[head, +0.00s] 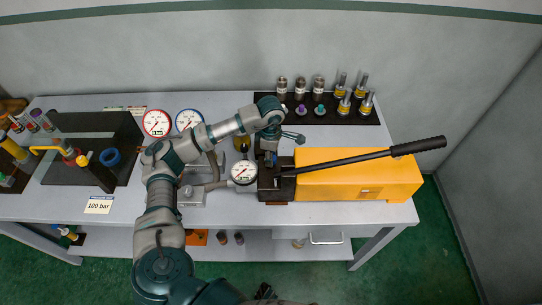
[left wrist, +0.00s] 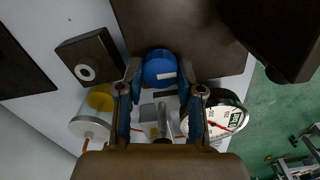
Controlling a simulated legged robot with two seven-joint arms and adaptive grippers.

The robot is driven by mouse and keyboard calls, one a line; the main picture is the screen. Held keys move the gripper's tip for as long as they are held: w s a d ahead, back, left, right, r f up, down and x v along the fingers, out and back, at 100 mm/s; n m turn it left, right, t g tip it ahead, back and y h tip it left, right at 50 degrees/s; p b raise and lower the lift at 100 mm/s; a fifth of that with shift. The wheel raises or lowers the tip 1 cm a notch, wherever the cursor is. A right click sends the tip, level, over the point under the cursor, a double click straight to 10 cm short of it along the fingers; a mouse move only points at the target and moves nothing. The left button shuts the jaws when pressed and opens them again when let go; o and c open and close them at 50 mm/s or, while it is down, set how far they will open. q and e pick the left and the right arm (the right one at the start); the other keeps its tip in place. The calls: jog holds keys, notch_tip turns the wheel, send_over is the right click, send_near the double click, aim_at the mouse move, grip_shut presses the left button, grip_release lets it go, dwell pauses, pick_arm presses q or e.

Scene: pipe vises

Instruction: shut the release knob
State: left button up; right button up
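The hand pump has a yellow body (head: 345,180), a long black-gripped lever (head: 418,146) and a dark block (head: 268,192) at its left end. A round blue knob (left wrist: 160,68), which looks like the release knob, shows in the left wrist view against a dark surface. My left gripper (head: 268,152) is over the pump's dark block. In the left wrist view my left gripper (left wrist: 161,75) is open, its fingertips on either side of the knob; contact cannot be told. The arm hides the knob in the head view. A dark part (head: 265,292) at the bottom edge may be my right gripper.
A pressure gauge (head: 243,172) stands close left of the dark block and also shows in the left wrist view (left wrist: 226,119). A black rack (head: 330,110) with several fittings lies behind the pump. A card reading 100 bar (head: 99,205) lies left; the bench front there is clear.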

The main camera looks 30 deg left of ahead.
pick_arm(q)
jog(key=o, duration=0.4)
jog(key=shift+w+r, duration=0.1)
jog(key=shift+r, duration=0.05)
jog(key=shift+o, duration=0.2)
jog(key=shift+a, duration=0.1)
notch_tip(320, 180, up, 12)
jog(key=shift+f, duration=0.2)
jog(key=shift+a, duration=0.1)
